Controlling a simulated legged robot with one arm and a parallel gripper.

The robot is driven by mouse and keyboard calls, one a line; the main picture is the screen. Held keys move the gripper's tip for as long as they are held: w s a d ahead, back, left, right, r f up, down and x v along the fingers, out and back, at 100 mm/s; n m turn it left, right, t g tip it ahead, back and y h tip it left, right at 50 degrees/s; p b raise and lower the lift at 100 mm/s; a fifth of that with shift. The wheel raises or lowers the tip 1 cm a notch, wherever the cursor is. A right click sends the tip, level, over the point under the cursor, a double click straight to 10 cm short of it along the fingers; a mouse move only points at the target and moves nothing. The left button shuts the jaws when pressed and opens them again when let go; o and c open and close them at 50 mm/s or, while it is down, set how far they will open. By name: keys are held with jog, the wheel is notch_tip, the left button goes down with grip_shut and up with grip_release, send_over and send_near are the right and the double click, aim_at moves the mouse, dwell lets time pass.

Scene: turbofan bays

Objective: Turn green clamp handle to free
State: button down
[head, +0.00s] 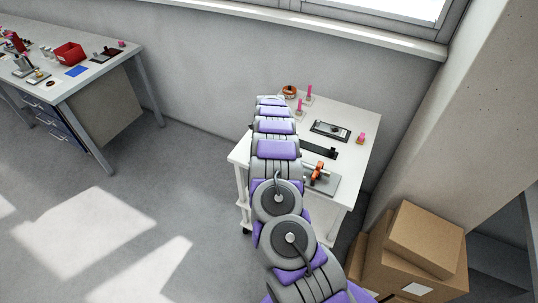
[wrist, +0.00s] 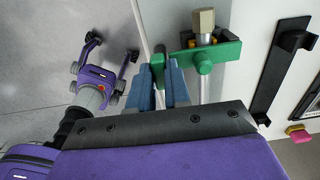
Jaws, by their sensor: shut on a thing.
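The green clamp (wrist: 222,52) shows in the wrist view, at the top centre right. It has a green bar and a tan hexagonal post (wrist: 204,22) rising above it. A green handle end (wrist: 157,62) reaches left from the clamp. My gripper (wrist: 162,80) has blue fingers, shut on this handle end, one finger on each side. The far ends of the fingers partly cover the handle. In the head view, my arm reaches over the white cart and hides the green clamp and my gripper.
The white cart (head: 352,112) stands against the wall. It carries an orange clamp (head: 318,172), a black bar (wrist: 284,72), pink posts (head: 309,92) and a dark tray (head: 330,130). Cardboard boxes (head: 425,240) stand at the right. Open floor lies left of the cart.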

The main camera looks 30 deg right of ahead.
jog(key=c, duration=1.1)
grip_release()
jog(key=shift+d, duration=0.1)
notch_tip(320, 180, up, 17)
jog(key=shift+w+r, duration=0.1)
